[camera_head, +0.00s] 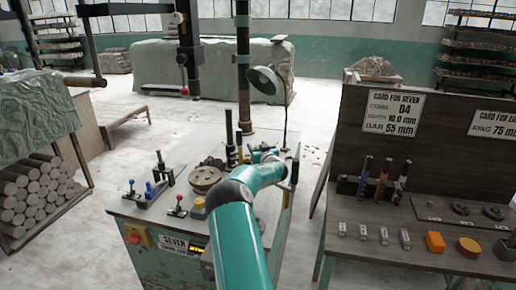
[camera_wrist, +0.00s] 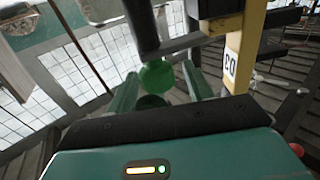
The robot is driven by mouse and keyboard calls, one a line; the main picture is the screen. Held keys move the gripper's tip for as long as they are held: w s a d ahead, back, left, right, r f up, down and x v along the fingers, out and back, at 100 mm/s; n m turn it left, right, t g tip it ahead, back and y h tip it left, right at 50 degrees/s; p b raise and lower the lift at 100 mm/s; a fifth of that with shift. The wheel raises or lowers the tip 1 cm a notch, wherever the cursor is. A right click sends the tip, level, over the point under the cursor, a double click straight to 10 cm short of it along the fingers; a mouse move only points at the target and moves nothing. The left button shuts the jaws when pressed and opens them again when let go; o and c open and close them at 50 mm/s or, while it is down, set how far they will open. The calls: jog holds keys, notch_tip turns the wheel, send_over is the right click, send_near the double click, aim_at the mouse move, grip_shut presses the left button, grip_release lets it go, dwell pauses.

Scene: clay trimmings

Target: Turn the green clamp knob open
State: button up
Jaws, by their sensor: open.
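In the wrist view the green clamp knob (camera_wrist: 157,76) is a round green ball under a dark bar (camera_wrist: 188,42). My gripper (camera_wrist: 160,88) is open, with one teal finger on each side of the knob. I cannot tell whether either finger touches it. A dark green round part shows just below the knob, between the fingers. In the head view my teal arm reaches over the machine table (camera_head: 160,222), and its far end is near the dark posts at the back of the table. The green knob cannot be made out there.
In the head view, a round plate (camera_head: 207,174), a red knob (camera_head: 179,199) and a lamp (camera_head: 264,80) stand around my arm. A bench (camera_head: 400,255) with tools is at the right.

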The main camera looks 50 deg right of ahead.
jog(key=c, duration=1)
jog(key=shift+o, duration=0.2)
jog(key=shift+m+g+h, duration=0.3)
jog(key=shift+m+h, duration=0.1)
jog(key=shift+h, duration=0.2)
jog(key=shift+m+g+h, duration=1)
jog(key=shift+h, duration=0.2)
jog(key=shift+f+m+g+h, duration=0.1)
jog(key=shift+m+g+h, duration=1.15)
jog(key=shift+g, duration=0.35)
jog(key=shift+s+m+g+h, duration=0.1)
jog(key=shift+m+g+h, duration=0.15)
jog(key=shift+m+g, duration=0.15)
jog(key=o, duration=1)
jog(key=shift+c, duration=0.2)
